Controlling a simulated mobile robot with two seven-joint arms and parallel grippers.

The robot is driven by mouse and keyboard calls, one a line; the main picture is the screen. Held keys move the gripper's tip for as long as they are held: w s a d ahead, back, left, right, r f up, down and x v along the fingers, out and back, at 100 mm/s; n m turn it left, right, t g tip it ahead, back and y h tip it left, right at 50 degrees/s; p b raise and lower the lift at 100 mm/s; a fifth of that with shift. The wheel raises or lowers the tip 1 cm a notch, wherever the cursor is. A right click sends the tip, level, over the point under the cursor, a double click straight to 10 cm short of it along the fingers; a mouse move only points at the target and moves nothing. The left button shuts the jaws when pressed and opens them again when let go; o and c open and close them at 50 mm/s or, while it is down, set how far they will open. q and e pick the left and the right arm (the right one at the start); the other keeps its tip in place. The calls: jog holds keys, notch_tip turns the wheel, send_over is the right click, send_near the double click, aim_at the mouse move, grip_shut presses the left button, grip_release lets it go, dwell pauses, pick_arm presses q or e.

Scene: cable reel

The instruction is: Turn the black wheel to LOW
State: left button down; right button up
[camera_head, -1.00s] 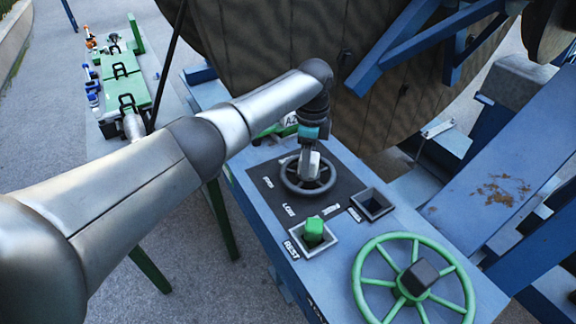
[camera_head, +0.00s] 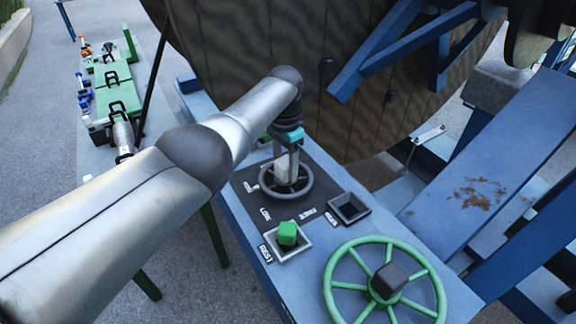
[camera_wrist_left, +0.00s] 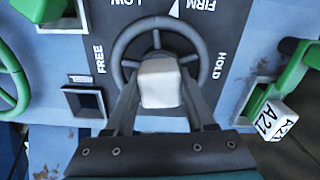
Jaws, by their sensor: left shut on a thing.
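The black wheel (camera_head: 264,190) lies flat on a dark panel on the blue console. It also shows in the left wrist view (camera_wrist_left: 122,45), with labels FREE, LOW, FIRM and HOLD around it. A pale pointed mark (camera_wrist_left: 175,9) shows beside FIRM. My left gripper (camera_head: 288,176) comes down over the wheel from above. In the left wrist view its fingers (camera_wrist_left: 160,90) are shut on a whitish block (camera_wrist_left: 160,80) over the wheel's centre. The block's lower end and its join to the wheel are hidden. My right gripper is not in view.
A green block (camera_head: 287,233) sits in a square socket marked REST. An empty dark socket (camera_head: 349,208) lies right of the wheel. A larger green wheel (camera_head: 338,290) is at the console's near end. A block marked A21 (camera_wrist_left: 268,120) is near the gripper. The big reel (camera_head: 260,70) stands behind.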

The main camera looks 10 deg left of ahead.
pick_arm(q)
jog(key=shift+d+r+n, duration=0.1)
jog(key=shift+n, duration=1.3)
jog(key=shift+n+p, duration=0.4)
jog(key=shift+n, duration=1.8)
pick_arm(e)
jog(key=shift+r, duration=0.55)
pick_arm(q)
jog(key=shift+n, duration=0.3)
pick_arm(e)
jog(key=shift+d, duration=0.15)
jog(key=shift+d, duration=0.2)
pick_arm(q)
jog(key=shift+c, duration=1.2)
grip_release()
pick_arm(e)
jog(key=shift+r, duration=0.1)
